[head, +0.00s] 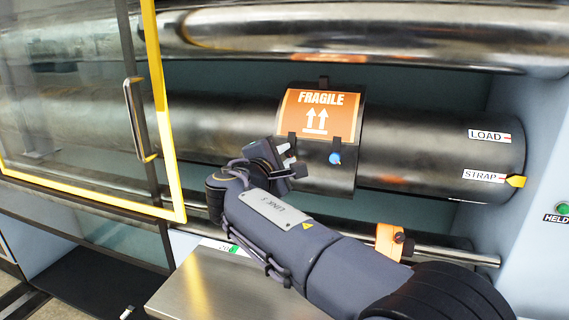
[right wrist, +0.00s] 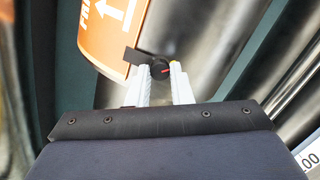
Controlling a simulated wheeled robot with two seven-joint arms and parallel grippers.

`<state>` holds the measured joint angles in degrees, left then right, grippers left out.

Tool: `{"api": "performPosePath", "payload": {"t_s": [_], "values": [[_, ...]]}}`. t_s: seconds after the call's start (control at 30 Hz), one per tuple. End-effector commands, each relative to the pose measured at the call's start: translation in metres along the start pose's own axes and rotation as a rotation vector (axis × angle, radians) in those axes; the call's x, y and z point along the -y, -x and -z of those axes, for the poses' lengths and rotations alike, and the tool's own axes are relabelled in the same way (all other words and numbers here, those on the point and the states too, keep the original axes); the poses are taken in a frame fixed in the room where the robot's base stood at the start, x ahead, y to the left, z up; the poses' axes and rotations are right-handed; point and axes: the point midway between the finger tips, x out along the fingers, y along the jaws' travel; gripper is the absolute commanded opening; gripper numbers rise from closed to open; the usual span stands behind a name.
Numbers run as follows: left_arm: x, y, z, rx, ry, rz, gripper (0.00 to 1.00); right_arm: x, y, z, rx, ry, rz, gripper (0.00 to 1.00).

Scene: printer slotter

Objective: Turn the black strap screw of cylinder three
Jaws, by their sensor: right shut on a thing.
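A dark metal cylinder (head: 220,130) lies across the machine with a black band and an orange FRAGILE label (head: 318,113) around it. Below the label's lower edge there are two black strap tabs. The right tab carries a blue-ended knob (head: 335,158). My right gripper (head: 288,158) is at the left tab. In the right wrist view its two pale fingers sit on either side of a black screw (right wrist: 160,69) with a red mark, shut on it. In the head view the gripper hides this screw. My left gripper is in neither view.
A glass door with a yellow frame (head: 165,110) and a metal handle (head: 139,118) stands at the left. Another cylinder (head: 370,38) runs above. LOAD (head: 489,136) and STRAP (head: 483,175) labels mark the right end. A green HELD light (head: 562,208) is on the right panel.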

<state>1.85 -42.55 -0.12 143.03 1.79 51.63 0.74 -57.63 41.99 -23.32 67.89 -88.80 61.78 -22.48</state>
Motion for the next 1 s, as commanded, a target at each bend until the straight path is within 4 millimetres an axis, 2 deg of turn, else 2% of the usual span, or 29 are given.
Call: {"api": "performPosePath", "payload": {"t_s": [0.63,0.67,0.8,1.0], "values": [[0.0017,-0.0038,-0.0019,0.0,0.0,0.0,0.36,0.0009,0.0,0.0005,0.0,-0.051,0.008,0.0],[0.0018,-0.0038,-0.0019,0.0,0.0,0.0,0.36,0.0009,0.0,0.0005,0.0,-0.051,0.008,0.21],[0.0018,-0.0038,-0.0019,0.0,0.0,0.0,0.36,0.0007,0.0,0.0004,0.0,-0.051,0.008,0.39],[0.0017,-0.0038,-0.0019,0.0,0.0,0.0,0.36,0.0003,0.0,0.0003,0.0,-0.051,0.007,0.41]]}}
